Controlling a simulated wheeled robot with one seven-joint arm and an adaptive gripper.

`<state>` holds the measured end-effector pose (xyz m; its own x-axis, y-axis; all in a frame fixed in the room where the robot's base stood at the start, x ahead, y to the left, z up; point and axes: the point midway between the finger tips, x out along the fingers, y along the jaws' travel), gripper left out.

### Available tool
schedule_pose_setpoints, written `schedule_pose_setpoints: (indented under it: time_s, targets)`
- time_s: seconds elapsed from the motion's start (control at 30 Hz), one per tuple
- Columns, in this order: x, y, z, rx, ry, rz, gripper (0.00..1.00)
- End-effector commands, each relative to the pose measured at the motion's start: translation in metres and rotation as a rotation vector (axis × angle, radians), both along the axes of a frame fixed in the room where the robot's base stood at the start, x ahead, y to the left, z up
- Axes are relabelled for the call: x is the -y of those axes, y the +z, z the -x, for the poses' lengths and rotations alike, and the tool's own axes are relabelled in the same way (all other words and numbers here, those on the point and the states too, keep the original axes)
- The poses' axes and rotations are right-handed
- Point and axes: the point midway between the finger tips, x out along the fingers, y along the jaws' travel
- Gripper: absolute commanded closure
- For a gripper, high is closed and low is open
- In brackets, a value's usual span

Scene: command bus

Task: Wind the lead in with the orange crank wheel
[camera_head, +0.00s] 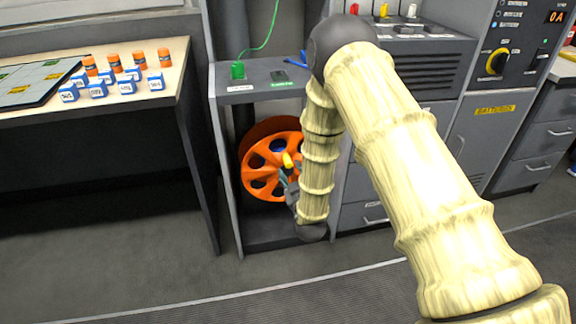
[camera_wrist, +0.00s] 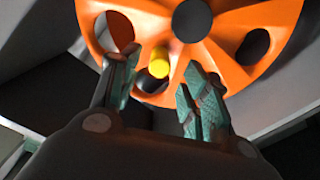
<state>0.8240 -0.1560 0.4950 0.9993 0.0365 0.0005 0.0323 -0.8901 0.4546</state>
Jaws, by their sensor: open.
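The orange crank wheel (camera_head: 254,179) stands upright in the lower bay of the grey cabinet, partly hidden behind my arm in the head view. It fills the top of the wrist view (camera_wrist: 215,65). A yellow crank handle (camera_head: 288,160) sticks out from the wheel; in the wrist view the handle (camera_wrist: 159,63) lies beyond and between my fingertips. My gripper (camera_wrist: 158,75) is open, with its two teal-padded fingers apart and pointing at the wheel. In the head view my gripper (camera_head: 287,183) is mostly hidden by my arm. The green lead (camera_head: 262,42) rises from a green plug (camera_head: 238,70) on the cabinet top.
A table (camera_head: 186,75) at left holds a map board (camera_head: 35,82), several blue-and-white blocks and several orange cylinders. Grey drawers (camera_head: 362,216) and a battery panel stand right of the wheel bay. The bay's left side wall (camera_head: 222,170) is close to the wheel. The floor in front is clear.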

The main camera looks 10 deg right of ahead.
Motion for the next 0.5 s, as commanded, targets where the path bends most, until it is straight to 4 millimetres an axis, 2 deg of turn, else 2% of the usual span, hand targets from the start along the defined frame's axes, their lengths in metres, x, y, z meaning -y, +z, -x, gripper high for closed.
schedule_pose_setpoints:
  time_s: [0.23, 0.5]
  targets:
    - [-0.001, -0.001, -0.039, 0.003, -0.001, 0.0, 0.54]
    - [-0.002, 0.0, -0.059, 0.0, 0.0, 0.0, 0.54]
